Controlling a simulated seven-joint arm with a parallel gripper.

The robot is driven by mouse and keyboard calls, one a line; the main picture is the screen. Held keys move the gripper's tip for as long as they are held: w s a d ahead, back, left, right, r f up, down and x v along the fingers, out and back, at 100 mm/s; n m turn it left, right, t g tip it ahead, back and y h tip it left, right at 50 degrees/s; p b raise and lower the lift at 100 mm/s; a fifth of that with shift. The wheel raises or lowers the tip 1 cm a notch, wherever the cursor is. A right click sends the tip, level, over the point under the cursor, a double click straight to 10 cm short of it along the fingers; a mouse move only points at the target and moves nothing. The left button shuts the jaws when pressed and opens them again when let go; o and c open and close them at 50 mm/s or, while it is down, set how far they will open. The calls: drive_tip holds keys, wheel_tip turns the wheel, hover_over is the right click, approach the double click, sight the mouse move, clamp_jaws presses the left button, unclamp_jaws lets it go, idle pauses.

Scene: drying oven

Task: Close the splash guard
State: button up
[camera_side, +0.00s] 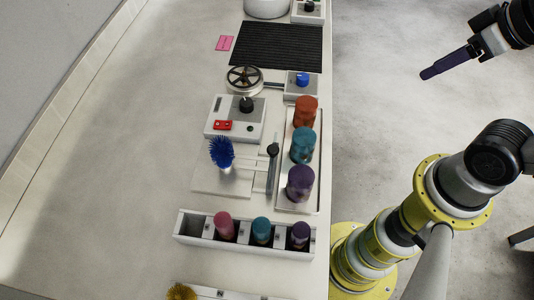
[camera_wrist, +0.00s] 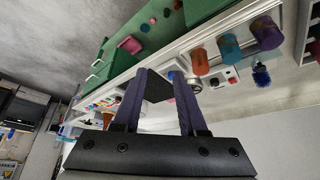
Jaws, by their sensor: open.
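I cannot make out with certainty a splash guard in either view. In the side view a flat pale plate (camera_side: 208,184) on the bench carries a blue bristled brush (camera_side: 221,152) and thin rails. A grey lever with a dark round knob (camera_side: 272,150) stands at its right side. My gripper (camera_side: 424,76) is high at the upper right, beyond the bench's right edge, and touches nothing. Its purple fingers also show in the wrist view (camera_wrist: 160,82), spread apart with nothing held between them.
A white tray (camera_side: 281,205) holds orange, teal and purple cylinders. A grey box (camera_side: 256,132) with a black knob and red switch sits behind the plate. A compartment rack (camera_side: 188,228) stands in front. A handwheel (camera_side: 244,79) and black ribbed mat (camera_side: 278,46) lie farther back. The bench's left side is clear.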

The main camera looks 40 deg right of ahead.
sight(294, 141)
drive_tip(key=shift+s+a+f+m+g+y, duration=0.2)
drive_tip(key=shift+s+a+g+y, duration=0.1)
drive_tip(key=shift+a, duration=0.25)
drive_tip(key=shift+s+a+f+m+g+y, duration=0.2)
drive_tip(key=shift+s+a+y, duration=0.1)
drive_tip(key=shift+a, duration=0.25)
drive_tip(key=c, duration=0.5)
drive_tip(key=a+f+m+g+y, duration=0.1)
drive_tip(key=s+a+f+g+y, duration=0.1)
drive_tip(key=a, duration=0.1)
drive_tip(key=a+f+m+g+y, duration=0.1)
drive_tip(key=a, duration=0.1)
drive_tip(key=shift+s+a+m, duration=0.15)
drive_tip(key=shift+s+m, duration=0.15)
drive_tip(key=shift+s, duration=0.05)
clamp_jaws()
drive_tip(key=w+a+f+m+g+y, duration=0.1)
drive_tip(key=w+a+f+m+y, duration=0.2)
drive_tip(key=w+a+m+y, duration=0.45)
drive_tip(key=w+d+f+m+t+y, duration=0.1)
drive_tip(key=d+f+m+t+y, duration=0.25)
drive_tip(key=m, duration=0.75)
drive_tip(key=shift+t+h, duration=0.3)
drive_tip(key=shift+t, duration=0.05)
drive_tip(key=shift+x, duration=6.6)
